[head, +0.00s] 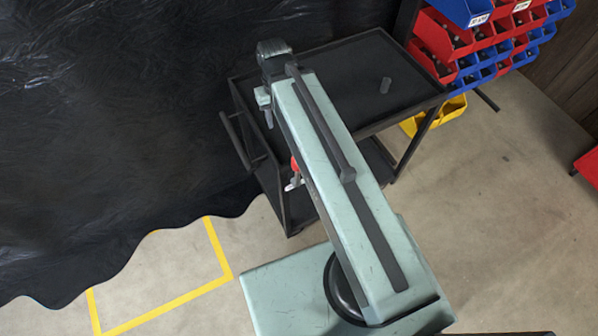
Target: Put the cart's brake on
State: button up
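The black two-tier cart (352,62) stands ahead of me, with its handle (236,141) on the left side. A small red part (294,165) with a pale metal piece below it shows at the cart's near left side, beside my arm; it may be the brake lever, but its position cannot be read. My pale green arm reaches across the cart and hides part of its near side. My gripper (267,108) is at the arm's far end, by the cart's left edge, pointing down. It is mostly hidden, and I cannot tell if its fingers are apart. It appears apart from the red part.
A wrinkled black sheet (100,120) covers the left. Yellow tape (165,308) marks the floor at lower left. Red and blue bins (485,45) stand at the upper right, with a yellow bin (450,108) lower.

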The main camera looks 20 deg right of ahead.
aim_at(298, 173)
jog(key=u, duration=0.4)
jog(key=k, duration=1.3)
jog(key=u, duration=1.15)
jog(key=i, duration=0.95)
jog(key=z, duration=0.1)
